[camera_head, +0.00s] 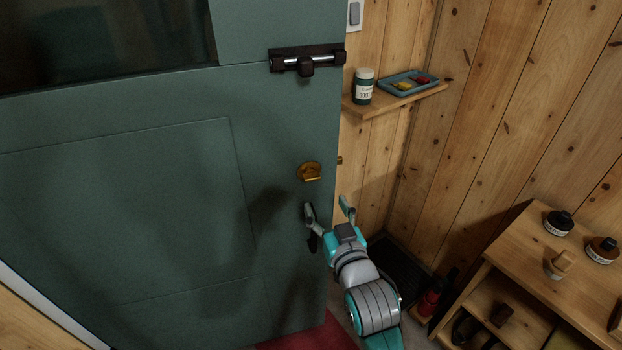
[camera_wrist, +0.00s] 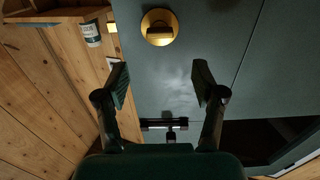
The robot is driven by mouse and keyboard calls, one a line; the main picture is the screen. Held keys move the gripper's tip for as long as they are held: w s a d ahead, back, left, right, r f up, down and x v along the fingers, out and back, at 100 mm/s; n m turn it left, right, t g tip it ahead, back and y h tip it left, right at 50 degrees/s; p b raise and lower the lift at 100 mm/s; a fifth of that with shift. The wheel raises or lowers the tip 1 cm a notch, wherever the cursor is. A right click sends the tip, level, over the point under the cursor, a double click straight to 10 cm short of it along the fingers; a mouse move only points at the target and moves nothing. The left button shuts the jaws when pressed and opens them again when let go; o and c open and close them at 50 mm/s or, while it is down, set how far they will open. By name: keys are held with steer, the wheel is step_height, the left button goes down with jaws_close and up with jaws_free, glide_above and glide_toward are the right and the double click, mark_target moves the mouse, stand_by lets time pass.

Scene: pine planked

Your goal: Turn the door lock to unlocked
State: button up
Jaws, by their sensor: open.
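The green door (camera_head: 180,185) fills the left and middle of the head view. A brass lock with a turn piece (camera_head: 309,171) sits near its right edge; the turn piece looks roughly crosswise. A small brass part (camera_head: 339,160) shows at the door edge beside it. My gripper (camera_head: 328,208) is open and empty, just below the lock in the head view. In the wrist view, which looks upside down, the open fingers (camera_wrist: 160,85) are spread and the lock (camera_wrist: 160,28) lies beyond them near the top edge. I see no contact with the lock.
A black slide bolt with a silver rod (camera_head: 306,62) is higher on the door. A shelf (camera_head: 395,101) at right holds a jar (camera_head: 363,86) and a blue tray (camera_head: 428,77). A wooden cabinet (camera_head: 520,235) with bottles stands lower right. A red mat (camera_head: 310,336) lies on the floor.

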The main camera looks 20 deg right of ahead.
mark_target(313, 179)
steer(key=w, duration=1)
steer(key=shift+w+d, duration=0.1)
steer(key=shift+w, duration=0.05)
steer(key=c, duration=1.1)
